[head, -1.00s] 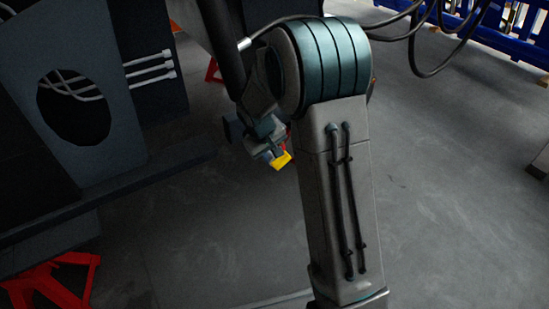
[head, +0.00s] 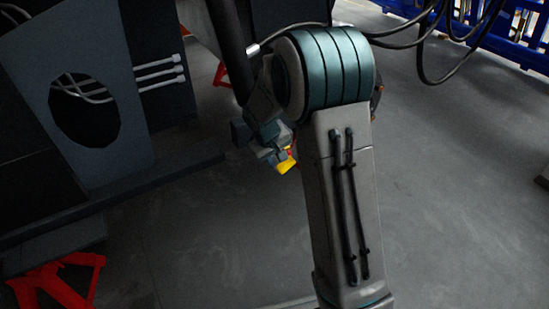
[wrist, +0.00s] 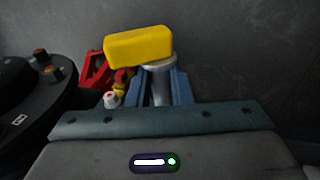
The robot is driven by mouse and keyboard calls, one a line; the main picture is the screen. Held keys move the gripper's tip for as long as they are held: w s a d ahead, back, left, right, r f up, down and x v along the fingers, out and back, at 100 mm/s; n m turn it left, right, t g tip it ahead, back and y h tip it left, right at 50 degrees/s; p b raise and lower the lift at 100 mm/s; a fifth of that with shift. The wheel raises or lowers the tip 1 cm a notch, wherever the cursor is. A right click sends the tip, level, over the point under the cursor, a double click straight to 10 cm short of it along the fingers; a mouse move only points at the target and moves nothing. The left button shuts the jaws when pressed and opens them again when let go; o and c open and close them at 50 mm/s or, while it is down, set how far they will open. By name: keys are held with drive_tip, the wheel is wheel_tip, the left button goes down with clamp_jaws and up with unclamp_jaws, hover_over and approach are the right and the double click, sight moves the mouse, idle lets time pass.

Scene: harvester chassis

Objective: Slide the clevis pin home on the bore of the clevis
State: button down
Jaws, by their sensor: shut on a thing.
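The clevis pin shows in the wrist view as a pale metal shank (wrist: 158,88) under a yellow block-shaped head (wrist: 138,46). My gripper (wrist: 161,92) is shut on it, with a blue finger on each side of the shank. In the head view my gripper (head: 274,150) hangs left of my arm's big joint, and the yellow head (head: 286,168) shows below it. The pin's lower end is hidden behind my gripper body in the wrist view. I cannot make out the clevis or its bore in either view.
A dark chassis plate with a round hole (head: 50,72) stands at the left, with pale hose ends (head: 160,70) beside it. A dark rail (head: 150,178) runs below. A red stand (head: 60,280) is at lower left. Blue barriers (head: 500,40) stand far right. The floor between is clear.

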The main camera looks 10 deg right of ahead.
drive_tip(key=shift+w, duration=0.1)
idle(0.3)
drive_tip(key=shift+w+a+p, duration=0.2)
drive_tip(key=shift+w+p, duration=0.05)
drive_tip(key=shift+w, duration=0.4)
drive_tip(key=shift+w+a+p, duration=0.25)
drive_tip(key=shift+w, duration=0.45)
drive_tip(key=shift+w+a+p, duration=0.2)
drive_tip(key=shift+w+p, duration=0.05)
drive_tip(key=shift+w, duration=0.4)
drive_tip(key=c, duration=1.2)
unclamp_jaws()
drive_tip(key=shift+c, duration=0.2)
drive_tip(key=p+v, duration=0.5)
drive_tip(key=v, duration=0.9)
drive_tip(key=shift+w+r, duration=0.15)
drive_tip(key=shift+r, duration=0.05)
drive_tip(key=shift+a, duration=0.1)
